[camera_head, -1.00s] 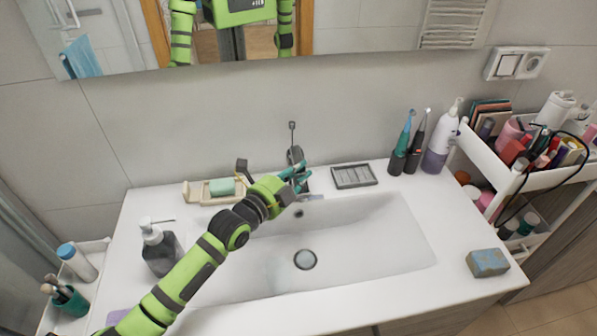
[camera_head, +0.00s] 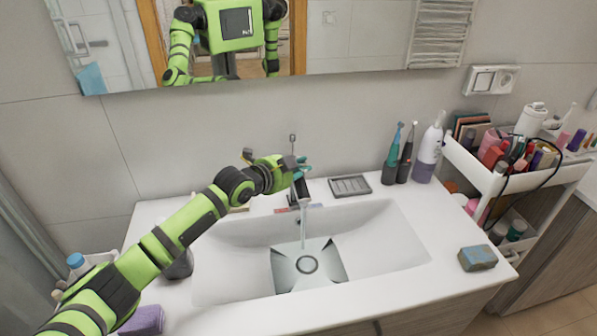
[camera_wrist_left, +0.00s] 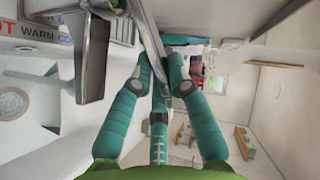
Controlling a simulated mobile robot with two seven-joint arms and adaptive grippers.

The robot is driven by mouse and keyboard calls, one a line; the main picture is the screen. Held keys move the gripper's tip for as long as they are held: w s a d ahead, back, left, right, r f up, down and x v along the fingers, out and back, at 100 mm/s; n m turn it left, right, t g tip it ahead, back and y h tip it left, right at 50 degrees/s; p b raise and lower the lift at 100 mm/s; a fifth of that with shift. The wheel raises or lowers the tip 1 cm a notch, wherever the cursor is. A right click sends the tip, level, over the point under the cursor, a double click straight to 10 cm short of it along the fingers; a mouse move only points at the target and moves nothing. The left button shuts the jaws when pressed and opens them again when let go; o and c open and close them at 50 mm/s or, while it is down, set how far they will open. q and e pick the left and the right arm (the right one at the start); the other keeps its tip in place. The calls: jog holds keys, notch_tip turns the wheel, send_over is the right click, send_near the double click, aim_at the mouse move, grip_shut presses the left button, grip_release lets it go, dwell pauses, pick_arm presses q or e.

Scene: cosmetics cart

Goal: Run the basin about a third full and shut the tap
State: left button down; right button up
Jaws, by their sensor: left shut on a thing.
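The tap (camera_head: 302,192) stands at the back of the white basin (camera_head: 395,245). A water stream (camera_head: 303,228) falls from its spout, and a shallow square-looking patch of water (camera_head: 325,262) lies around the drain (camera_head: 307,264). My left gripper (camera_head: 302,167) is at the tap's top, its teal fingers shut on the tap lever. The left wrist view shows the grey lever (camera_wrist_left: 148,35) between the fingertips (camera_wrist_left: 160,78), with the tap spout (camera_wrist_left: 91,65) beside them. My right gripper is not in view.
A hot-warm-cold label (camera_wrist_left: 45,30) is near the tap. A grey soap dish (camera_head: 349,186), toothbrushes (camera_head: 398,160) and a pump bottle (camera_head: 428,150) stand at the back right. A blue sponge (camera_head: 477,258) lies on the right counter. My arm partly hides the dark dispenser (camera_head: 180,265) at left.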

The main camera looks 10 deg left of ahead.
pick_arm(q)
jog(key=shift+r, duration=0.1)
jog(key=c, duration=1.2)
grip_release()
jog(key=shift+o, duration=0.2)
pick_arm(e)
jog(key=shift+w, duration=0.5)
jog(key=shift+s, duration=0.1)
pick_arm(q)
jog(key=v, duration=1.2)
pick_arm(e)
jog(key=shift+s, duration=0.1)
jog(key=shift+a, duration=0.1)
